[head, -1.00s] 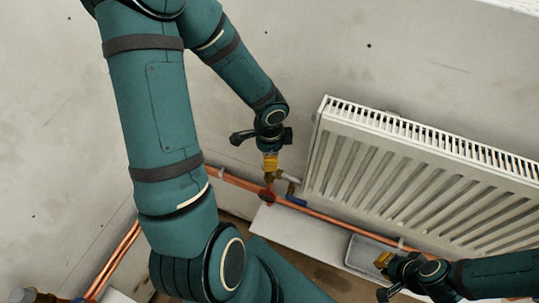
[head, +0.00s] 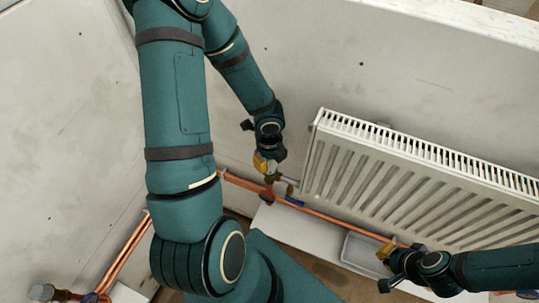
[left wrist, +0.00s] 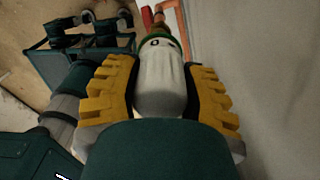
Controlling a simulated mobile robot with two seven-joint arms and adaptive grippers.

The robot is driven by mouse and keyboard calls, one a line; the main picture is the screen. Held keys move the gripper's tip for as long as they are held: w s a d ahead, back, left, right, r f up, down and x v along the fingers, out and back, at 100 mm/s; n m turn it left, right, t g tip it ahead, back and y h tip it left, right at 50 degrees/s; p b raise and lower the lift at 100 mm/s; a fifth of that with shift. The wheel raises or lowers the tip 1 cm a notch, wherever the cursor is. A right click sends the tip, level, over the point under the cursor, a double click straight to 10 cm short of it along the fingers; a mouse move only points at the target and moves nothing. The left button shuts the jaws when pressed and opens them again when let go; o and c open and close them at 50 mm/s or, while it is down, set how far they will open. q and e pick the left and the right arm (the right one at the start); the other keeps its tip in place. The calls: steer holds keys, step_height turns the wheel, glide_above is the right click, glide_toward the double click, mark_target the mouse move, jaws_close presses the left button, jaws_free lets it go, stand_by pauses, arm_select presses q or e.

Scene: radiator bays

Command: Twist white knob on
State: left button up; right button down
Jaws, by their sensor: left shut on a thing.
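The white knob (left wrist: 160,82) shows in the left wrist view, with a dark mark near its far end and a green ring beyond it. The yellow fingers of my left gripper (left wrist: 160,95) lie on both sides of it, shut on it. In the head view my left gripper (head: 264,163) is at the valve (head: 279,179) by the radiator's lower left corner, and the knob is hidden there. My right gripper (head: 385,251) has yellow fingertips near the grey tray; its opening is too small to tell.
The white radiator (head: 420,180) stands just right of the valve. Copper pipes (head: 325,216) run along the wall below it. A grey tray (head: 358,250) lies on the floor below the radiator. Another pipe fitting (head: 48,292) is at the bottom left.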

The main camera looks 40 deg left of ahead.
arm_select(q)
steer(key=shift+s+f+m, duration=0.1)
steer(key=shift+m, duration=0.5)
steer(key=o, duration=1.7)
steer(key=shift+r+p, duration=2.75)
steer(key=shift+r, duration=0.1)
steer(key=shift+r+p, duration=0.5)
steer(key=shift+r, duration=0.75)
